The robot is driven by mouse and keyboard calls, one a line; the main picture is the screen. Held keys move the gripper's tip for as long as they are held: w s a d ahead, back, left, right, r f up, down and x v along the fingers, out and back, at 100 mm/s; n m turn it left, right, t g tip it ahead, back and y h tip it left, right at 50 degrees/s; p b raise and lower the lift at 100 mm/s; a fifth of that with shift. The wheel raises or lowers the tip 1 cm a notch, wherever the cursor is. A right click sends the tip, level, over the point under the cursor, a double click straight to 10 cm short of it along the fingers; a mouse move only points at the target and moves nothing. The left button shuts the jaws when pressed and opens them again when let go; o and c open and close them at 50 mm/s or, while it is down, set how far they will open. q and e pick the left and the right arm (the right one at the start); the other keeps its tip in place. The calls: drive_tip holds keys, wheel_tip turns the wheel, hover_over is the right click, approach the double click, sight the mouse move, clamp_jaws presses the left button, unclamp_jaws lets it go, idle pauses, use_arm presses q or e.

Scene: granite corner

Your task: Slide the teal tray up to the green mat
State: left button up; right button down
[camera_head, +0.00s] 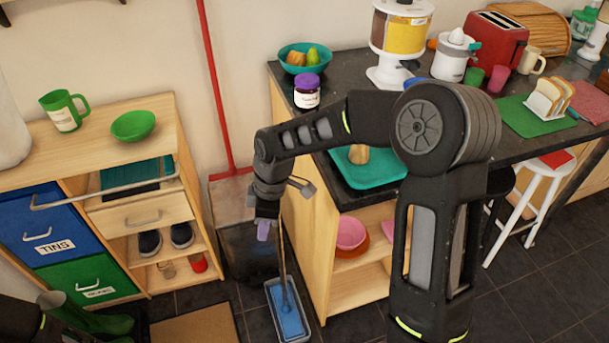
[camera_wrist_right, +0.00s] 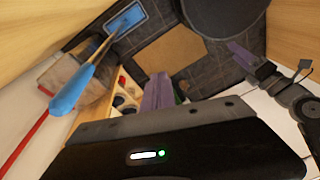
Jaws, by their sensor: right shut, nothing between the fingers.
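The teal tray (camera_head: 365,178) lies on the dark counter, near its front left part, with a tan rounded object (camera_head: 358,154) on it. My right arm hides its right part. The green mat (camera_head: 531,121) lies farther right on the counter, under a toast rack (camera_head: 549,98). My right gripper (camera_head: 263,231) points down off the counter's left end, left of and apart from the tray. Its purple fingers are shut and empty, also in the right wrist view (camera_wrist_right: 158,92). My left gripper (camera_wrist_right: 236,50) shows small in that view; its opening is unclear.
On the counter (camera_head: 345,65) stand a jar (camera_head: 307,91), a fruit bowl (camera_head: 306,56), a juicer (camera_head: 454,57), a green cup (camera_head: 474,77) and a pink cup (camera_head: 498,78). A white stool (camera_head: 536,182) stands in front. A blue mop bucket (camera_head: 287,311) is below my right gripper.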

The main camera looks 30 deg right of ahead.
drive_tip(key=shift+a, duration=0.1)
drive_tip(key=shift+s, duration=0.15)
drive_tip(key=w+a+f+m+t+y, duration=0.1)
drive_tip(key=w+a+f+m+t, duration=0.2)
drive_tip(key=w+m, duration=0.15)
drive_tip(key=s+a+f+m, duration=0.4)
drive_tip(key=s+f+m, duration=0.2)
drive_tip(key=f, duration=0.4)
drive_tip(key=s+a+f+m+g, duration=0.1)
drive_tip(key=s+f+m, duration=0.1)
drive_tip(key=s+f, duration=0.3)
drive_tip(key=s+f+m+g, duration=0.1)
drive_tip(key=s+f, duration=0.3)
drive_tip(key=s, duration=0.9)
drive_tip(key=shift+s+a+f+m+y, duration=0.15)
drive_tip(key=shift+a+f+m+y, duration=0.2)
drive_tip(key=shift+a+m+y, duration=0.1)
